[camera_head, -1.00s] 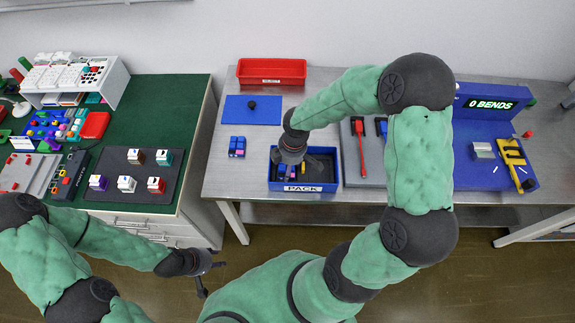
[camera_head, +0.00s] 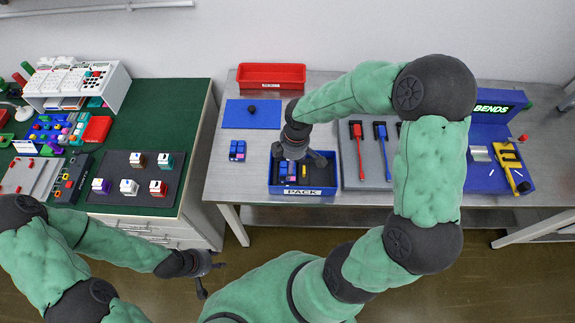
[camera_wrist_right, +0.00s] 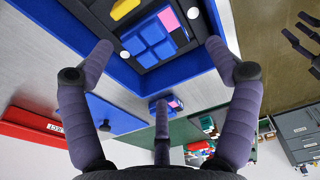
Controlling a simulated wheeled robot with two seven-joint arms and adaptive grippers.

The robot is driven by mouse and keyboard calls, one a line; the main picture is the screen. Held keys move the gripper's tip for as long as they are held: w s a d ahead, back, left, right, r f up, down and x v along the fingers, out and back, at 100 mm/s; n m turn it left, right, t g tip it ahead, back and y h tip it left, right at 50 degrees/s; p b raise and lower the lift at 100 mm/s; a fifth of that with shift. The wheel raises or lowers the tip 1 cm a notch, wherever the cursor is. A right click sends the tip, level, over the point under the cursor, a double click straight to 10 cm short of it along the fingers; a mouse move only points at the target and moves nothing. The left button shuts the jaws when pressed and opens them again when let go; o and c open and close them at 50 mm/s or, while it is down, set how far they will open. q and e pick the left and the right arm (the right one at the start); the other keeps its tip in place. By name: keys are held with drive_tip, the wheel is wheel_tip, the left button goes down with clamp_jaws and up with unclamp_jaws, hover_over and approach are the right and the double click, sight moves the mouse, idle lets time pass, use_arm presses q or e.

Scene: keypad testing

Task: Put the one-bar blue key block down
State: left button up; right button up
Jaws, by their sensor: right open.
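The blue PACK tray (camera_head: 332,180) stands at the front left of the steel table. In it lies a blue key block with a pink part (camera_wrist_right: 153,40), with a yellow piece (camera_wrist_right: 124,8) beside it. I cannot make out bar marks. My right gripper (camera_head: 302,160) is over the tray with its fingers spread; in the right wrist view the fingers (camera_wrist_right: 168,62) are apart with nothing between them. A similar blue block (camera_head: 237,150) lies on the table left of the tray. My left gripper (camera_head: 210,278) hangs empty with spread fingers in front of the green bench.
A blue mat (camera_head: 251,114) with a dark knob and a red bin (camera_head: 271,76) are behind the tray. A grey panel (camera_head: 372,168) with red and blue levers is to its right. The green bench (camera_head: 160,110) holds several key blocks. Bare table surrounds the loose blue block.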

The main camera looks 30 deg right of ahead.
wheel_tip(320, 180, up, 7)
drive_tip(key=p, duration=0.1)
drive_tip(key=shift+s+d+f, duration=0.15)
drive_tip(key=shift+s+d, duration=0.05)
drive_tip(key=shift+d, duration=0.1)
